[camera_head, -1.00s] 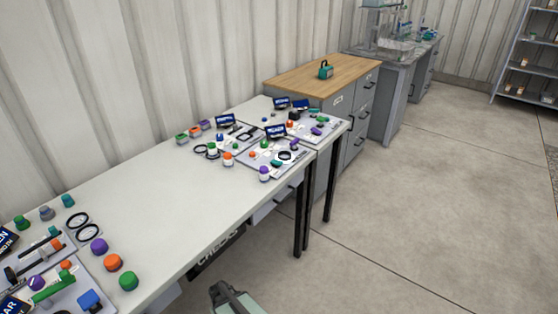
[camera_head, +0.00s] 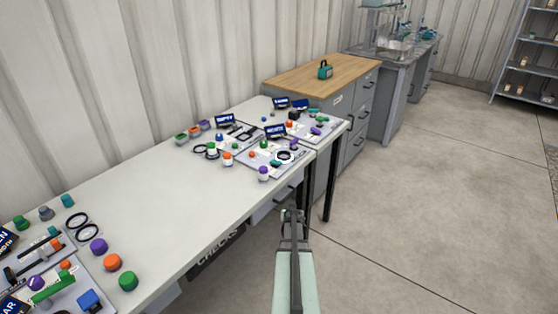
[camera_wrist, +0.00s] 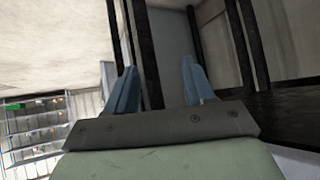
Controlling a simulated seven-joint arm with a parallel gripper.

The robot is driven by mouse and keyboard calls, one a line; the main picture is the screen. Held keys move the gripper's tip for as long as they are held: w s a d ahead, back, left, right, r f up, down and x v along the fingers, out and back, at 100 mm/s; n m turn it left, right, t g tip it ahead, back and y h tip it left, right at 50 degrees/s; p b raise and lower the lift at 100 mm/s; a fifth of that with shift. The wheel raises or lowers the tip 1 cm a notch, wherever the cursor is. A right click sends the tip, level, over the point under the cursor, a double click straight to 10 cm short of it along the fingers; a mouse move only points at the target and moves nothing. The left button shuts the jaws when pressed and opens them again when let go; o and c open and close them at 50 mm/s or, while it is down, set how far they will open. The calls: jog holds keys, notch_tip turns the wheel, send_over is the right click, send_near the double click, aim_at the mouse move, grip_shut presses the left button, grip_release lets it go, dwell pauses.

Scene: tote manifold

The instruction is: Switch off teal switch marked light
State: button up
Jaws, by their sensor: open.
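No label reading "light" can be made out, so I cannot tell which part is the teal switch. Teal parts in the head view include a small piece (camera_head: 276,163) on the middle panel board (camera_head: 246,156) and a knob (camera_head: 67,200) at the far left of the long table. My gripper (camera_head: 292,215) is raised beside the table's front edge, to the right of the drawers and below the panels. In the wrist view my gripper (camera_wrist: 158,82) shows two blue fingers spread apart with nothing between them. It touches no panel.
The long white table (camera_head: 150,190) carries several boards with coloured knobs, rings and dark name signs. Its black legs (camera_head: 330,190) stand close to my arm. Open floor (camera_head: 440,190) lies right.

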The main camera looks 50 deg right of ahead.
jog(key=s+d+r+h, duration=0.2)
jog(key=s+d+r, duration=0.2)
jog(key=d+r, duration=0.65)
jog(key=s+d+r+h, duration=0.1)
jog(key=s+d+r, duration=0.3)
jog(key=d+r, duration=0.6)
jog(key=w+a+r+n+y, duration=0.1)
jog(key=w+r+n, duration=0.1)
jog(key=w+r, duration=0.1)
jog(key=w+a+r+n+y, duration=0.1)
jog(key=w+a+r+y, duration=0.1)
jog(key=w+r, duration=0.2)
jog(key=w+a+r+n+g+y, duration=0.1)
jog(key=w+a+r+n+y, duration=0.1)
jog(key=w+r, duration=0.1)
jog(key=shift+w+a+r+n, duration=0.15)
jog(key=shift+a+r+n, duration=0.1)
jog(key=shift+r+n, duration=0.1)
jog(key=w+a+r+n+g+y, duration=0.25)
jog(key=w+a+r+y, duration=0.2)
jog(key=a, duration=0.25)
notch_tip(320, 180, up, 3)
jog(key=n+g+y, duration=0.2)
jog(key=n, duration=0.1)
send_over(279, 162)
jog(key=shift+h, duration=0.25)
notch_tip(279, 162, down, 12)
jog(key=shift+f, duration=0.15)
